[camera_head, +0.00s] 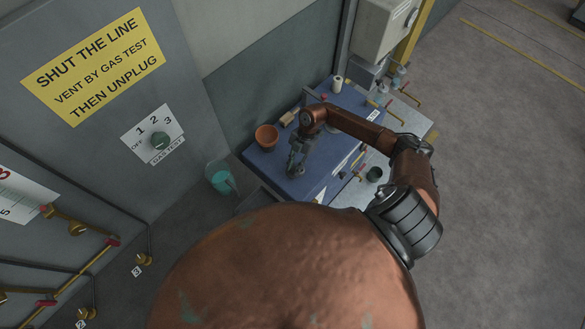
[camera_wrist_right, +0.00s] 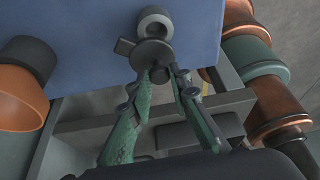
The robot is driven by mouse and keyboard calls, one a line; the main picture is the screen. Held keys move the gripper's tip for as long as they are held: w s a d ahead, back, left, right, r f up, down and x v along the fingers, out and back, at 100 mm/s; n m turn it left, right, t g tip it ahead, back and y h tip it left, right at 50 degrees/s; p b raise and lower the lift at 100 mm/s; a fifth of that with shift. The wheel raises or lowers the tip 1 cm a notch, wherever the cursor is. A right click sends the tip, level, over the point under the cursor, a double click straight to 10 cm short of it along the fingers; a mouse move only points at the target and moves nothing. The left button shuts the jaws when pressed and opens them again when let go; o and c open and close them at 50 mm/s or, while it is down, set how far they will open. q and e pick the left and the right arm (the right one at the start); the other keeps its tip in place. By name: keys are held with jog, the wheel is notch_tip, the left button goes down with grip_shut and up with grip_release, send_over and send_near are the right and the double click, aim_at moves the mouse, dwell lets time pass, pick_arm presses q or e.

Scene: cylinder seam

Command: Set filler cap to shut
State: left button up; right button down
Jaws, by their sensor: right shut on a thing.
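The right gripper (camera_head: 293,168) reaches down to the blue bench top in the head view. In the right wrist view its green fingers (camera_wrist_right: 171,76) are closed together at a small dark round knob or edge on the near side of a dark disc, which looks like the filler cap (camera_wrist_right: 150,52). The disc has a small tab at its left. A grey ring with a round opening (camera_wrist_right: 155,22) is just beyond the disc, touching or nearly touching it. The fingers hide part of the disc's near edge. My left gripper is not in view.
An orange pot (camera_head: 266,134) stands on the blue bench top (camera_head: 335,104), left of the gripper. A bucket (camera_head: 219,177) is on the floor beside the bench. A dial (camera_head: 159,140) marked GAS TEST is on the wall panel. Open floor lies at the right.

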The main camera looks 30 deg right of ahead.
jog(key=d+n+b, duration=0.1)
jog(key=n+g+b, duration=0.1)
jog(key=n, duration=0.1)
jog(key=shift+d+f+n+h, duration=0.15)
jog(key=shift+d+n+h, duration=0.15)
jog(key=shift+d, duration=0.1)
jog(key=shift+d+n+g+h+b, duration=0.35)
jog(key=shift+d+n+b, duration=0.1)
jog(key=shift+n+b, duration=0.6)
jog(key=shift+d+n+g+h+b, duration=0.4)
jog(key=shift+n+b, duration=0.45)
jog(key=shift+n, duration=0.4)
jog(key=shift+d, duration=0.1)
jog(key=c, duration=1.8)
grip_release()
jog(key=shift+r, duration=0.2)
jog(key=v, duration=1.2)
